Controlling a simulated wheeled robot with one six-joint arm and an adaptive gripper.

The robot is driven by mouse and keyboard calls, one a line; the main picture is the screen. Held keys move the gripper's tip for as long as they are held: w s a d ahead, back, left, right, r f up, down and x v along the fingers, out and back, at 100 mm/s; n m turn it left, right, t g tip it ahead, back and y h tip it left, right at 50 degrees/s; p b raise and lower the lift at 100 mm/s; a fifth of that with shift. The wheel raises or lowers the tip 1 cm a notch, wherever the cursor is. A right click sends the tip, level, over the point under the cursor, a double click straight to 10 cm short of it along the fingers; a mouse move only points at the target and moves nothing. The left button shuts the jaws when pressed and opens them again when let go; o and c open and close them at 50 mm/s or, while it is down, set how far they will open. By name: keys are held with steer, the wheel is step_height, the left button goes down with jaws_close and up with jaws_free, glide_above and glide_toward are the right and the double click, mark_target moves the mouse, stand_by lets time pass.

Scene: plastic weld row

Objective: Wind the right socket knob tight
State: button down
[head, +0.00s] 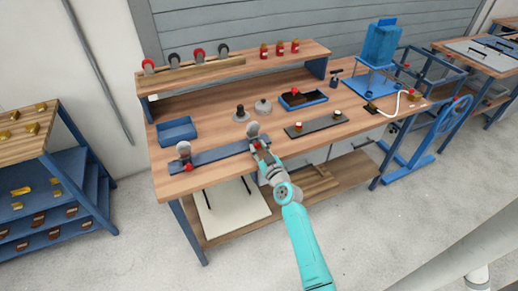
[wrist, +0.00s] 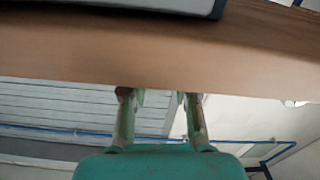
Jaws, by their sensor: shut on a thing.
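The right socket (head: 253,129) is a grey round-topped fitting at the right end of a blue-grey bar (head: 222,154) near the bench's front edge. Its red knob (head: 257,143) faces the front, partly covered by my fingers. My gripper (head: 262,152) is at this knob, shut on it. In the wrist view my two fingers (wrist: 159,97) stand apart at the bench's front edge; the knob cannot be made out there. The left socket (head: 184,148), with a red knob (head: 188,167), is at the bar's other end.
The wooden bench (head: 205,183) holds a blue bin (head: 178,131), a dark plate (head: 318,125) with small knobs and a blue tray (head: 303,100). A raised shelf (head: 240,62) runs behind. A blue press (head: 380,50) stands at right. Open floor (head: 400,200) lies in front.

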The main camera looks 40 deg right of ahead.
steer(key=m, duration=0.4)
steer(key=shift+d+m, duration=0.1)
steer(key=shift+m, duration=2.4)
steer(key=c, duration=0.9)
jaws_free()
steer(key=shift+o, duration=0.2)
steer(key=shift+s+f, duration=0.1)
